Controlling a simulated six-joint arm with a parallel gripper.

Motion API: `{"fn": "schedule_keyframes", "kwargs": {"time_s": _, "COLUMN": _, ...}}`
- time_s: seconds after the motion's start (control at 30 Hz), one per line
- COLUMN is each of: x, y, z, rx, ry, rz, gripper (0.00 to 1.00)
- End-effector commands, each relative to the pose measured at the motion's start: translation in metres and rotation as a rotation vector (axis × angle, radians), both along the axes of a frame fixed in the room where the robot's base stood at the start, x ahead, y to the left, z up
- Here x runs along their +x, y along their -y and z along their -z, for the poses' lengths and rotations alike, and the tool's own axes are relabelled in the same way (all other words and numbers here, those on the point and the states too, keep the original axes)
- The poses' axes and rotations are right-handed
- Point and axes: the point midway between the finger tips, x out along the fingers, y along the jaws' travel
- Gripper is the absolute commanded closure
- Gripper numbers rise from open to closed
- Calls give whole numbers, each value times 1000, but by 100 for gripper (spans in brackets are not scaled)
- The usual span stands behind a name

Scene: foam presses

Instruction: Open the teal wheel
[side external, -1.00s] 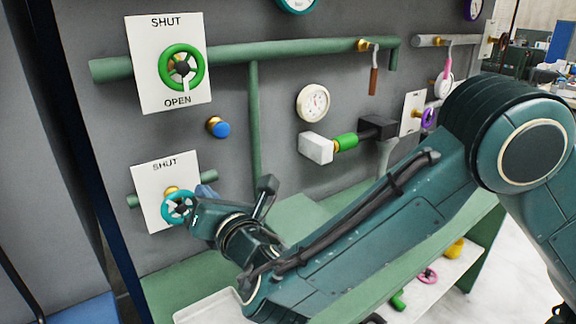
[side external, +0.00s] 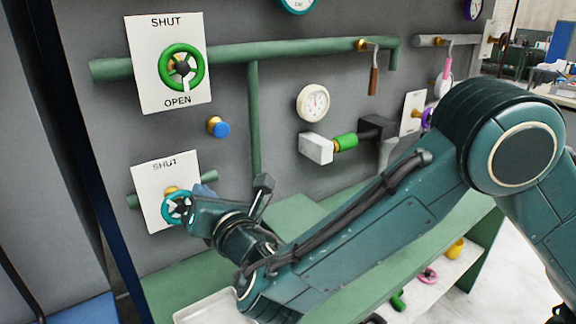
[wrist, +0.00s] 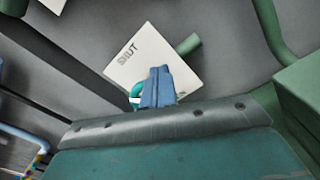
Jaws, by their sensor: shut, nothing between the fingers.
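The teal wheel (side external: 177,207) is at the lower left of the grey panel, in front of a white card (side external: 164,178) marked SHUT at its top. My gripper (side external: 192,211) is at the wheel's right side, partly overlapping it. I cannot tell whether they touch. In the wrist view, the blue fingers (wrist: 158,86) are together, with nothing between them. They hide most of the teal wheel (wrist: 136,91), leaving its left part showing beside them. The card's lower part is hidden, and the wheel's pointer is too small to read surely.
A green wheel (side external: 181,68) on a SHUT/OPEN card is above. A blue knob (side external: 218,127) and a round gauge (side external: 313,103) are on the panel. A vertical green pipe (side external: 254,130) runs to the right of the teal wheel. A green bench (side external: 165,292) lies below.

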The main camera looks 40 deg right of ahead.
Motion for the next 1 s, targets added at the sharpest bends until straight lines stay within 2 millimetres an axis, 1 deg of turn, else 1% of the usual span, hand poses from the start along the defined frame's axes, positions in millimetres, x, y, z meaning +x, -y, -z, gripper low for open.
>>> {"fn": "schedule_keyframes", "kwargs": {"time_s": 0.5, "x": 0, "y": -3, "z": 2, "rx": 0, "ry": -3, "rz": -3, "gripper": 100}}
{"fn": "schedule_keyframes", "kwargs": {"time_s": 1.0, "x": -1, "y": -10, "z": -4, "rx": 1, "ry": -3, "rz": -6, "gripper": 100}}
